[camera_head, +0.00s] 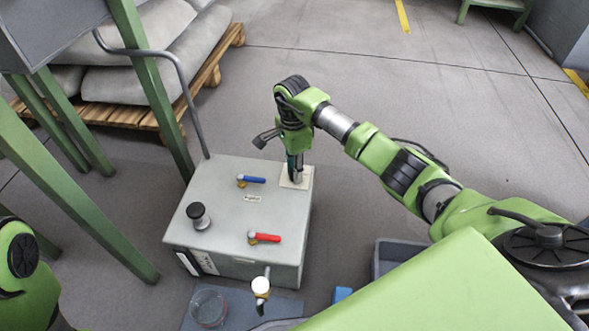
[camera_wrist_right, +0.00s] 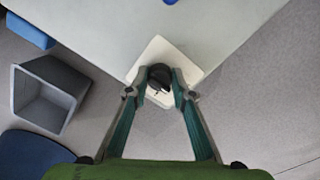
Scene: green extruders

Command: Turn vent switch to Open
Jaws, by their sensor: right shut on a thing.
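The vent switch is a black knob (camera_wrist_right: 160,77) on a pale square plate (camera_wrist_right: 191,69) at a corner of the grey box top. My right gripper (camera_wrist_right: 160,95) has its two fingers around the knob, shut on it, in the right wrist view. In the head view my right gripper (camera_head: 295,179) points down onto the plate (camera_head: 302,177), and its fingers hide the knob. The switch's position and any label on the plate cannot be read. My left arm shows only in part at the lower left of the head view, with its gripper out of sight.
The grey box (camera_head: 225,205) also bears a blue lever (camera_head: 254,180), a red lever (camera_head: 267,238) and a black knob on a stem (camera_head: 198,214). A glass dish (camera_head: 209,308) stands before it. Green frame legs (camera_head: 160,95) are at left. A grey bin (camera_head: 392,252) is at right.

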